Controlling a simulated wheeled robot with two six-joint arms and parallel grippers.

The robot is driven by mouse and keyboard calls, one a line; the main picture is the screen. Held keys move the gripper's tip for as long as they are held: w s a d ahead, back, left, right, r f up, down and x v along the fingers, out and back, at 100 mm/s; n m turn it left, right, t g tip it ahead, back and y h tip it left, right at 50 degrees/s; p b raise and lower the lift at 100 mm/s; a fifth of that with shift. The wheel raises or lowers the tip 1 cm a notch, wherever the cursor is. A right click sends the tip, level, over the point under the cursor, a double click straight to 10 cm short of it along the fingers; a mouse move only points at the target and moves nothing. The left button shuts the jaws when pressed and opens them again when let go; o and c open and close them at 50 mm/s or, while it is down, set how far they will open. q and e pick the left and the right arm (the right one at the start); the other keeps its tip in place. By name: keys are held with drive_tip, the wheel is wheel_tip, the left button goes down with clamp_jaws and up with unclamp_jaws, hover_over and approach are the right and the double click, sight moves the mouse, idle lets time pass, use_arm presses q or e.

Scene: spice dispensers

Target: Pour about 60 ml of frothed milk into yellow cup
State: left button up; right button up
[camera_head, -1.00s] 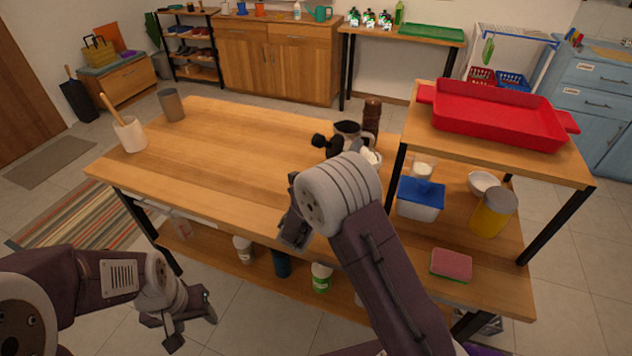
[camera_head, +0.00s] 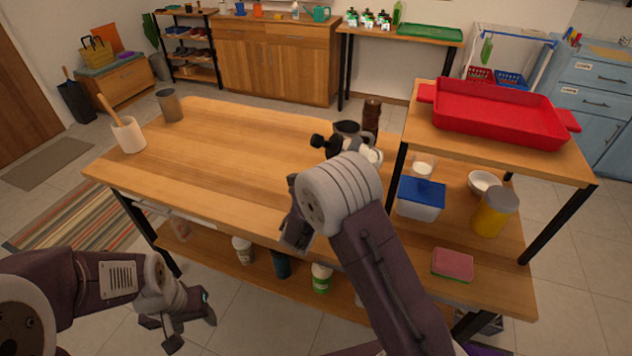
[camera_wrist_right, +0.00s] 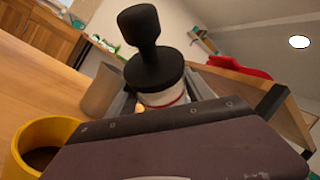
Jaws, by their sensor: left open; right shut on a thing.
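The yellow cup (camera_wrist_right: 62,130) stands on the table at the lower left of the right wrist view, with dark contents. My right wrist hides it in the head view. My right gripper (camera_wrist_right: 160,98) is shut on a pale-bodied thing with a red band and a black knobbed top (camera_wrist_right: 150,50). The black top also shows in the head view (camera_head: 326,146), tilted to the left. I cannot tell whether it holds frothed milk. A grey pitcher (camera_head: 347,128) stands just behind it. My left gripper (camera_head: 175,335) is open and empty, low at the lower left, away from the table.
A dark brown mill (camera_head: 372,110) stands behind the pitcher. A raised shelf with a red tray (camera_head: 500,115) is close on the right. A white utensil pot (camera_head: 129,135) and a grey cup (camera_head: 170,105) stand at the far left. The table's left and middle are clear.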

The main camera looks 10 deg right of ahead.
use_arm(q)
drive_tip(key=shift+w+a+f+b, duration=0.3)
drive_tip(key=shift+w+f+b, duration=0.3)
drive_tip(key=shift+f, duration=0.05)
use_arm(e)
drive_tip(key=shift+a+r+n+t, duration=0.2)
drive_tip(key=shift+n+t, duration=0.15)
drive_tip(key=shift+n, duration=0.15)
drive_tip(key=shift+a+r+n+t, duration=0.1)
drive_tip(key=shift+r+n+t, duration=0.05)
drive_tip(key=shift+n+t, duration=0.3)
idle(2.1)
